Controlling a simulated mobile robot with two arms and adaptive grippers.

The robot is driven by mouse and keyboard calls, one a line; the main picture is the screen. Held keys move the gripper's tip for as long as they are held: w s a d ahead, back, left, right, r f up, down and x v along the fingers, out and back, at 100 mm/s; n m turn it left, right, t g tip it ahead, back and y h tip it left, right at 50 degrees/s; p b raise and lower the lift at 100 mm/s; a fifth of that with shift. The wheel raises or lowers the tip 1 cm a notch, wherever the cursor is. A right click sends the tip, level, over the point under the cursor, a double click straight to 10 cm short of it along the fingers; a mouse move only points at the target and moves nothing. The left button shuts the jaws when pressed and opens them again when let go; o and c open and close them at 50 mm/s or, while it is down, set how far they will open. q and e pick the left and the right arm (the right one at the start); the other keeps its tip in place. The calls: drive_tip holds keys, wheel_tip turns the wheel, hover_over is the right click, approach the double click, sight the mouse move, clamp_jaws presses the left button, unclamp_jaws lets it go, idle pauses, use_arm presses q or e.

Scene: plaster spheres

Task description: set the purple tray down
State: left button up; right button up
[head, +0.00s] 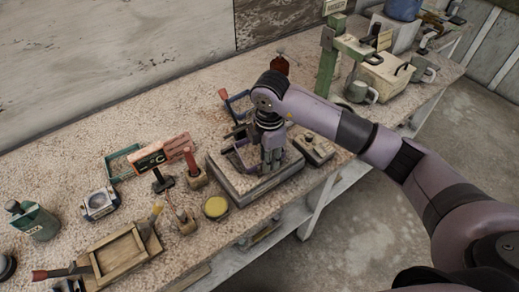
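The small purple tray (240,156) shows in the head view beside my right gripper, over a flat grey block (238,184) on the workbench. My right gripper (271,166) points straight down at the tray's right side, and its fingers hide part of the tray. I cannot tell whether the fingers are shut on the tray's edge or stand open beside it. Whether the tray rests on the block or hangs just above it is too small to tell. My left gripper is not in view.
The speckled workbench (80,160) is crowded. Near the block are a yellow round tin (216,207), a red-handled tool (191,165) and a small grey box (314,148). A wooden frame tray (121,255) lies front left. A green post (327,66) stands behind my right arm.

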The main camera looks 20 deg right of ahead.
drive_tip(key=shift+c, duration=0.2)
clamp_jaws()
